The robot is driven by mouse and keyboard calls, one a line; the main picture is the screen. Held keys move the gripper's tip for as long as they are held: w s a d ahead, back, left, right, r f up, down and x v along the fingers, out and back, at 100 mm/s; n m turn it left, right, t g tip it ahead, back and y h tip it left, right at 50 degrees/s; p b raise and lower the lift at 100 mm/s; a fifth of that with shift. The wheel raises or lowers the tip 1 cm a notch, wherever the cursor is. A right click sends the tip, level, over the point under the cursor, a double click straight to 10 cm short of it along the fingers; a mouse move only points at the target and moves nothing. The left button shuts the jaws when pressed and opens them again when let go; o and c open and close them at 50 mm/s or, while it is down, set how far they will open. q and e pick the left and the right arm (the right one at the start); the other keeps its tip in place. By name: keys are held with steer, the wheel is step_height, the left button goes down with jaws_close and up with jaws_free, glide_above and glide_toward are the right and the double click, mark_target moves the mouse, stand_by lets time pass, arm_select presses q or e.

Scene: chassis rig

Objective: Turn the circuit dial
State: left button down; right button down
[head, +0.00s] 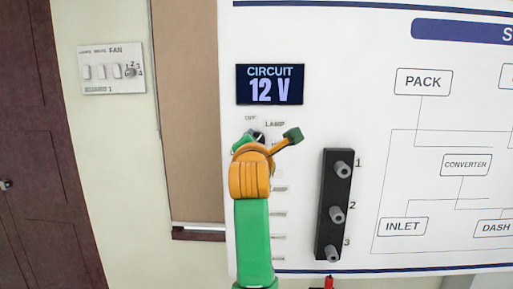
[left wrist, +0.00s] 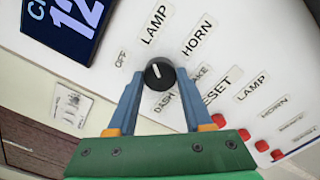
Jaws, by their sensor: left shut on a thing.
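The circuit dial (left wrist: 160,73) is a round black knob with a short white mark, on the white panel (head: 310,125). Its mark leans to the upper left in the left wrist view. Labels OFF, LAMP, HORN and DASH stand around it. My left gripper (left wrist: 158,76) has its blue fingers on either side of the knob and is shut on it. In the head view my arm hides most of the dial; a dark bit (head: 258,135) shows above the orange joint. The display (head: 270,85) above reads CIRCUIT 12 V. My right gripper is not in view.
A black strip (head: 325,230) with several grey knobs stands right of my arm. Several red buttons (left wrist: 243,134) line the panel beside labels in the left wrist view. A FAN panel (head: 112,70) hangs on the wall at left. A diagram fills the panel's right side.

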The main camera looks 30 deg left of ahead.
arm_select(q)
steer(key=shift+m, duration=1)
steer(key=shift+c, duration=1.5)
jaws_free()
steer(key=shift+w+a, duration=0.1)
steer(key=b+v, duration=0.4)
steer(key=v, duration=0.3)
